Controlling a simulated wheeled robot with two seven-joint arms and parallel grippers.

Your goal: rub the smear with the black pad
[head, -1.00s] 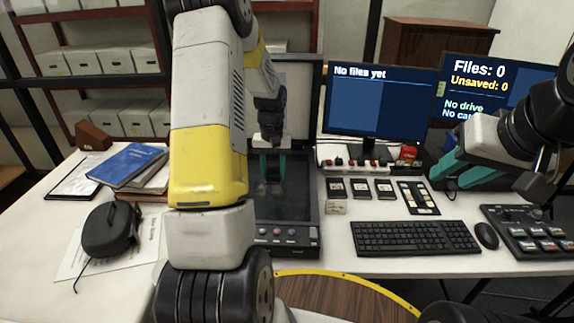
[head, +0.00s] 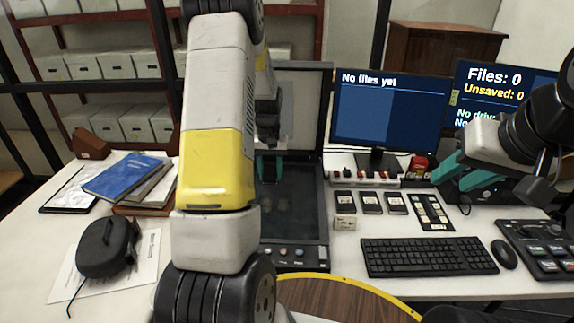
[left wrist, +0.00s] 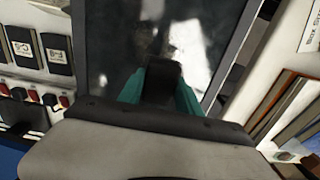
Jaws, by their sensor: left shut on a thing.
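The flatbed scanner (head: 327,262) stands open on the desk, its dark glass partly behind my left arm. Faint pale smear marks (head: 268,204) show on the glass in the head view. My left gripper (head: 268,168) is over the back part of the glass, beyond these marks. In the left wrist view its teal fingers are shut on the black pad (left wrist: 162,84). I cannot tell whether the pad touches the glass. Cloudy marks and bright reflections show beyond the pad in that view. My right gripper (head: 470,172) is open and empty above the desk at the right.
A monitor (head: 388,110), a keyboard (head: 428,257) and several small cartridges (head: 370,203) are right of the scanner. Books (head: 125,178) and a black pouch-like object (head: 107,247) lie to the left. The raised scanner lid (head: 312,125) stands behind my left gripper.

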